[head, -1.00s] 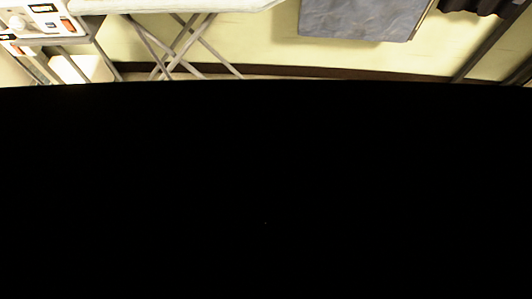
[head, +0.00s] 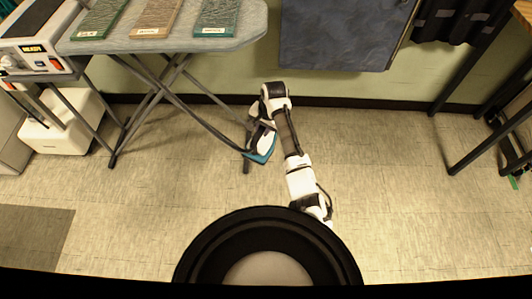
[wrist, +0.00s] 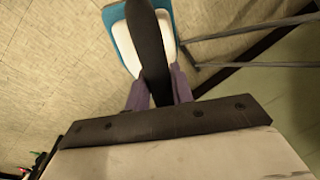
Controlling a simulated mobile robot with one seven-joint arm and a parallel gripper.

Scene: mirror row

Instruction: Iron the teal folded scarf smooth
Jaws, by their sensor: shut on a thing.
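The teal folded scarf (head: 217,16) lies flat at the right end of the grey ironing board (head: 250,20), with a white label at its near edge. A brown folded cloth (head: 158,16) and a green one (head: 103,17) lie to its left. My gripper (head: 264,124) is shut on an iron (head: 261,152), below and to the right of the board's right end, clear of the scarf. In the wrist view the iron's white body and teal rim (wrist: 122,40) show around its dark handle (wrist: 151,50), between my gripper's purple fingers (wrist: 158,92).
A station with a READY display (head: 33,47) stands at the left, beside a white box (head: 62,125). The board's crossed legs (head: 180,95) reach the floor. A blue-grey panel (head: 345,35) is on the wall behind my arm. A dark table frame (head: 465,110) stands right. Open floor lies between.

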